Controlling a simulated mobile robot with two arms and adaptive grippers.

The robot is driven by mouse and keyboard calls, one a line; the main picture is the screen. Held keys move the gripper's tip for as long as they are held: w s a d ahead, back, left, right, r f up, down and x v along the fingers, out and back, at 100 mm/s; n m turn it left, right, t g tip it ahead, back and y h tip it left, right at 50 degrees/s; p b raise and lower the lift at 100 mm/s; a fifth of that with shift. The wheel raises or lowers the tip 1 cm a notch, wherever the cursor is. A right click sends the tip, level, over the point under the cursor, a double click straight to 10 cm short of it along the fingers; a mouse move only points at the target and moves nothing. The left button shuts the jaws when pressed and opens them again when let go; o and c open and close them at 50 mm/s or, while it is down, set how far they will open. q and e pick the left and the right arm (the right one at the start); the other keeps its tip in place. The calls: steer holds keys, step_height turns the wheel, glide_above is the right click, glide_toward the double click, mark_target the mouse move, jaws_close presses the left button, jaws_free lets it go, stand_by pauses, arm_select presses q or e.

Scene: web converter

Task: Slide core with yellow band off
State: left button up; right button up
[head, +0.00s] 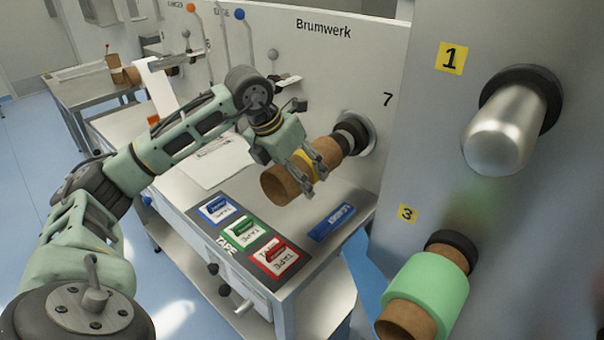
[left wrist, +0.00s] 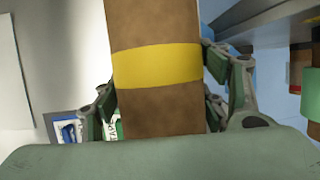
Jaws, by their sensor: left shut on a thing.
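The brown cardboard core (head: 283,184) with the yellow band (head: 307,163) lies in line with the dark-collared shaft (head: 351,136) beside the number 7. Its far end is at or close to the collar; I cannot tell whether it is still around the shaft. My left gripper (head: 314,176) is shut on the core, its fingers on both sides near the band. In the left wrist view the core (left wrist: 160,110) runs up between the fingers, with the yellow band (left wrist: 156,64) across it. My right gripper is not in view.
A bare metal shaft (head: 500,130) marked 1 and a green roll (head: 432,284) on a brown core by the number 3 stand at the right. Blue, green and red tape cards (head: 243,233) and a blue object (head: 332,222) lie on the table below the core.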

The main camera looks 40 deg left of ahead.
mark_target(277, 203)
arm_select(q)
steer(key=shift+s+a+b, duration=0.15)
steer(key=shift+s+b, duration=0.45)
steer(key=shift+s, duration=0.6)
steer(key=shift+s+b, duration=0.2)
steer(key=shift+b, duration=0.25)
steer(key=shift+s+a+f+b, duration=0.1)
steer(key=shift+s+a+b, duration=0.05)
steer(key=shift+s+b, duration=1.85)
steer(key=shift+s, duration=0.3)
steer(key=shift+s+b, duration=0.65)
steer(key=shift+b, duration=0.15)
